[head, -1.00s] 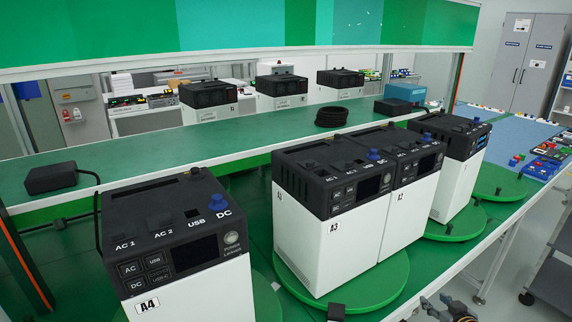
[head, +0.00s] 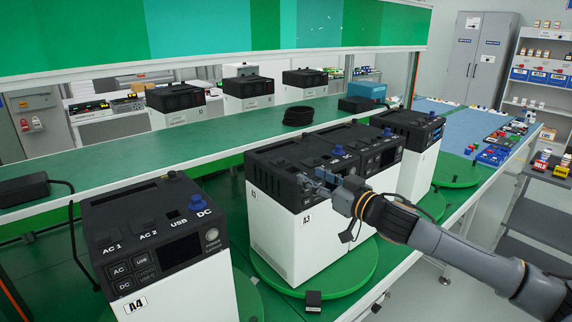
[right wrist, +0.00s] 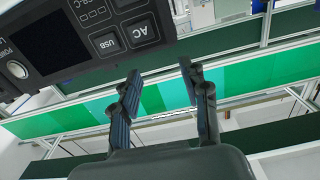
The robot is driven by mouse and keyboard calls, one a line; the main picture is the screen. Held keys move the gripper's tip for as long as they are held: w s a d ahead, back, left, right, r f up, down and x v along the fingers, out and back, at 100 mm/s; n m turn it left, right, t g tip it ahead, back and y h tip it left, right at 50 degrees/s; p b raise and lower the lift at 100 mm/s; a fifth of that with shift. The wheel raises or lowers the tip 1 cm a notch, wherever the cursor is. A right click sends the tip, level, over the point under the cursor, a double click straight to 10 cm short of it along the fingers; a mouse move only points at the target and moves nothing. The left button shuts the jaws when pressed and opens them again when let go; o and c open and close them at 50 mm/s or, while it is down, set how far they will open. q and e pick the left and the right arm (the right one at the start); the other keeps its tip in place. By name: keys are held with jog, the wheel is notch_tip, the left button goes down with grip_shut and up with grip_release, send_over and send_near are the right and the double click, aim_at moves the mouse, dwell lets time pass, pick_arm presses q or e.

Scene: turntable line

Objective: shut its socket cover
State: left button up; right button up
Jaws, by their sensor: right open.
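Power station A3 (head: 285,215), a white box with a black top, stands on a green turntable (head: 350,285). Its top bears socket covers and a blue cap (head: 337,151); at this size I cannot tell which covers are open. My right gripper (head: 312,184) is open and empty in front of A3's upper front panel, hiding part of it. In the right wrist view the open fingers (right wrist: 160,84) are beside a black panel (right wrist: 90,40) with a display, AC and USB buttons. I cannot tell whether they touch it. My left gripper is out of view.
Station A4 (head: 160,245) stands at the near left, with a blue cap (head: 197,203). Station A2 (head: 384,178) adjoins A3 on the right, and another station (head: 421,165) stands beyond. A green shelf (head: 215,140) with a coiled black cable (head: 298,115) runs behind them.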

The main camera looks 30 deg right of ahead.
aim_at(282, 160)
jog(key=w+p, duration=0.1)
jog(key=w, duration=0.2)
jog(key=w+p, duration=0.1)
jog(key=w, duration=0.2)
jog(key=w+p, duration=0.2)
jog(key=w, duration=0.1)
jog(key=shift+w+a+r, duration=0.15)
jog(key=shift+w+a, duration=0.15)
jog(key=shift+w, duration=0.05)
jog(key=shift+w+a+f, duration=0.1)
jog(key=shift+w+f, duration=0.1)
jog(key=shift+w, duration=0.45)
grip_shut()
